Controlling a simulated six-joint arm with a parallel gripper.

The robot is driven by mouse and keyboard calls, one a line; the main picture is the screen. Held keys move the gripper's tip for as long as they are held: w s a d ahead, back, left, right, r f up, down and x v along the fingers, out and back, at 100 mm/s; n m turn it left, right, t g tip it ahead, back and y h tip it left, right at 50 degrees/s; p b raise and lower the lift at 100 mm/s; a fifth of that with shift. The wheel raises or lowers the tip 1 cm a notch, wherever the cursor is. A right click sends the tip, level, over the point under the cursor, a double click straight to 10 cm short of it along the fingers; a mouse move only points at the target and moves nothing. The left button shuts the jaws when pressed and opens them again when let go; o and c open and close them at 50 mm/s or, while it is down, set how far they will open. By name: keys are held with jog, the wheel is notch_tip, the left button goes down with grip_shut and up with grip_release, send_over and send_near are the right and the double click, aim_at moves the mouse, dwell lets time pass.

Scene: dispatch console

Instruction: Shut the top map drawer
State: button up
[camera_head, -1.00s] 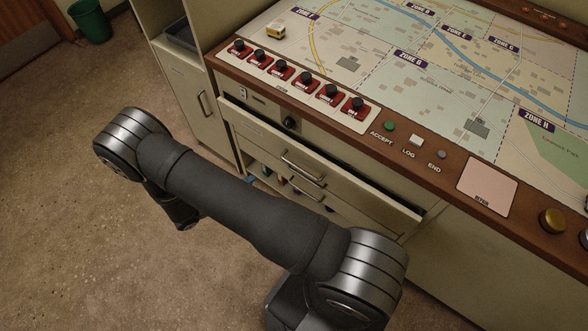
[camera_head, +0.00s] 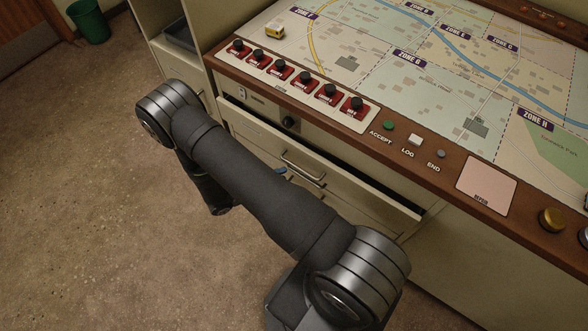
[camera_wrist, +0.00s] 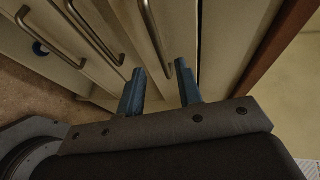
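The top map drawer (camera_head: 350,184) is pulled partly out of the console, with a dark gap behind its cream front. Its metal bar handle (camera_head: 303,167) is on that front. The wrist view shows the handle (camera_wrist: 153,35) and the dark gap to its right. My gripper (camera_wrist: 160,72) is open, with two blue fingers apart and nothing held between them. The handle's near end appears between the fingertips; I cannot tell whether they touch it. In the head view my arm hides most of the gripper; only a small blue bit shows beside the handle.
Lower drawers (camera_wrist: 65,60) with bar handles sit below. The console top (camera_head: 445,190) overhangs the drawer and carries a map, red switches (camera_head: 282,68) and buttons. A cabinet (camera_head: 185,75) stands to the left. The floor (camera_head: 80,200) at left is clear.

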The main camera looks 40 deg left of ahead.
jog(key=x, duration=0.6)
jog(key=shift+w, duration=0.1)
grip_shut()
